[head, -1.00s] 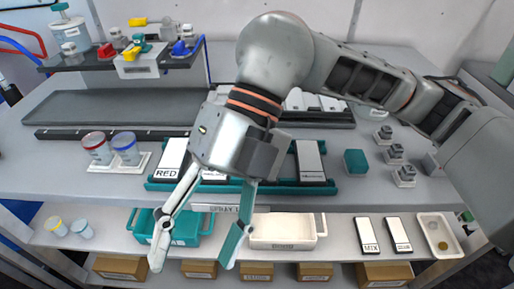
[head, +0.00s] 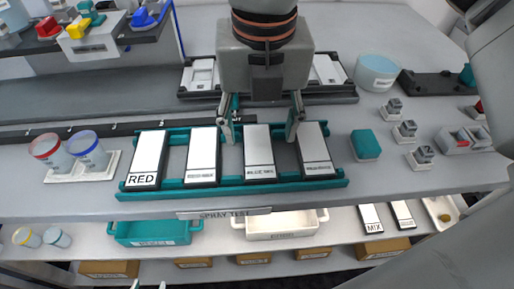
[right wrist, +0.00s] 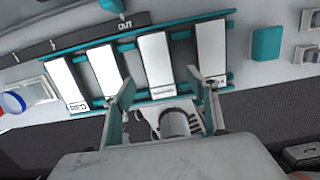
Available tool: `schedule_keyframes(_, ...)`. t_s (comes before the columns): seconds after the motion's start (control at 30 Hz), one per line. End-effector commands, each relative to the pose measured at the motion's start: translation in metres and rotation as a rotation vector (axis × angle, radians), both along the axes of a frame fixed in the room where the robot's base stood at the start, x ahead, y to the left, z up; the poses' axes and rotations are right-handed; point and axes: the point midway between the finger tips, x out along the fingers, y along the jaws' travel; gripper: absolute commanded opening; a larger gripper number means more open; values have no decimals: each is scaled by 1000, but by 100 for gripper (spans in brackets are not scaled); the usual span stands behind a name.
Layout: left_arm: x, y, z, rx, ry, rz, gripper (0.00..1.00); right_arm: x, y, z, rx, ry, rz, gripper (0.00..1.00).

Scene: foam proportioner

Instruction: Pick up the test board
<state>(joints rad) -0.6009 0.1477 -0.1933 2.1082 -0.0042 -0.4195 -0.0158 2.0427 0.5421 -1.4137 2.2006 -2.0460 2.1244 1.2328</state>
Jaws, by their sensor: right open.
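Test boards lie side by side in a teal rack (head: 235,188) on the table: the RED board (head: 148,160), a second board (head: 202,155), a third board (head: 259,152) with a label that seems to read BLUE MIX, and a fourth board (head: 314,150). My right gripper (head: 260,140) is open and empty at the far end of the third board, one finger on each side. In the right wrist view the third board (right wrist: 156,62) lies between the fingertips (right wrist: 160,78); contact cannot be told. Two pale tips, likely my left gripper (head: 149,285), barely show at the bottom edge.
Two cups (head: 88,150) stand left of the rack. A teal block (head: 366,145) and small grey blocks (head: 405,131) are at the right. A dark tray (head: 340,90) lies behind my right gripper. The lower shelf holds a teal bin (head: 153,232) and a white bin (head: 280,224).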

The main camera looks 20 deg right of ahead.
Motion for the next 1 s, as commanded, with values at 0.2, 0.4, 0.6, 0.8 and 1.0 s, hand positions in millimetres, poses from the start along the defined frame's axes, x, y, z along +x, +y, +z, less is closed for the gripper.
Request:
schedule_keyframes(0.2, -2, -2, -5, -3, 5, -4, 40, 5, 0, -29, 0, 7, 3, 58)
schedule_keyframes(0.4, 7, -5, 4, -7, -18, -11, 40, 8, 0, -49, 0, 5, 2, 58)
schedule_keyframes(0.6, 10, -5, 7, -6, -26, -13, 40, 8, 0, -48, 1, 1, 2, 58)
schedule_keyframes(0.8, 7, -4, 5, -5, -19, -12, 40, 8, 0, -48, 1, 2, 2, 17)
schedule_keyframes(1.0, 5, -3, 2, -4, -13, -8, 40, 8, 0, -48, 1, 2, 2, 17)
